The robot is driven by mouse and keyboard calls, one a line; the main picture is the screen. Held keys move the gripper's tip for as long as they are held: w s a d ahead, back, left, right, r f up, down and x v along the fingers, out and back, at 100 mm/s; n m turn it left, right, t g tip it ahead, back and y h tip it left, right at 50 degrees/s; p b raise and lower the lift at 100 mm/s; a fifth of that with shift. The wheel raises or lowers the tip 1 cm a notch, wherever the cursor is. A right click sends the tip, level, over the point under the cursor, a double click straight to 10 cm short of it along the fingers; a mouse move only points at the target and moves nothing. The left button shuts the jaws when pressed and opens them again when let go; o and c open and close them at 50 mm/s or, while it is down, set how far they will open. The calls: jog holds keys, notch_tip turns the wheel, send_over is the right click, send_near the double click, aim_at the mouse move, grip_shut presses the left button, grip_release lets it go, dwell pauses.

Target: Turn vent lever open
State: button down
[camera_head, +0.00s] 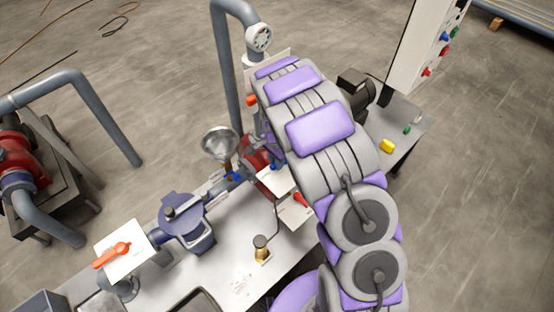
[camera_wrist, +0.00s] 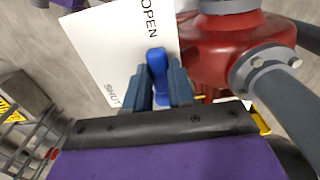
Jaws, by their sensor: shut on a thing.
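In the wrist view, a blue vent lever (camera_wrist: 157,65) stands in front of a white plate (camera_wrist: 110,50) marked OPEN at the top and SHUT lower left. My gripper (camera_wrist: 160,88) is shut on the blue lever, with one dark finger on each side. The lever's end is near the word OPEN, but its pivot is hidden, so I cannot tell its exact angle. In the head view my arm covers much of the right middle, and I cannot make out the fingers there.
A red pump body (camera_wrist: 222,45) with a grey flanged pipe (camera_wrist: 285,95) is close on the gripper's right. A tall grey pipe (camera_head: 222,70) rises behind.

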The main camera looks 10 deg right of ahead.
aim_at(274, 163)
jog(key=c, duration=1.4)
grip_release()
jog(key=o, duration=0.4)
jog(key=shift+a, duration=0.25)
jog(key=shift+o, duration=0.2)
jog(key=shift+d+r, duration=0.1)
jog(key=shift+r, duration=0.35)
notch_tip(274, 163, up, 16)
jog(key=shift+a+r+p, duration=0.2)
jog(key=shift+p, duration=0.1)
